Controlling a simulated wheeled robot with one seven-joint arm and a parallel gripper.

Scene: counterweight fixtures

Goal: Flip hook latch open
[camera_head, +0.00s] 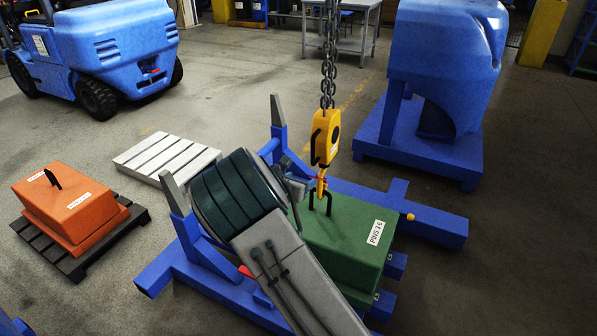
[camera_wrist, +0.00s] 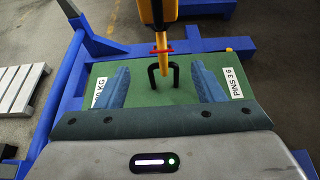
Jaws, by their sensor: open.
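A yellow hook block (camera_head: 325,137) hangs on a chain over a green counterweight (camera_head: 345,243). Its hook (camera_wrist: 163,66) comes down at the black lifting handle (camera_wrist: 151,78) on top of the weight; I cannot tell if it passes through the handle. The red hook latch (camera_wrist: 160,51) lies across the upper part of the hook. It shows only as a small red piece in the head view (camera_head: 317,178). My gripper (camera_wrist: 160,69) is open and empty, its two blue fingers left and right of the hook, apart from it. In the head view my arm partly covers the gripper.
The green weight sits in a blue frame (camera_head: 430,223) with upright posts (camera_head: 278,120). An orange weight (camera_head: 67,200) on a dark pallet (camera_head: 95,245) and a pale pallet (camera_head: 168,158) stand left. A blue machine (camera_head: 440,60) stands behind right; a forklift (camera_head: 110,45) behind left.

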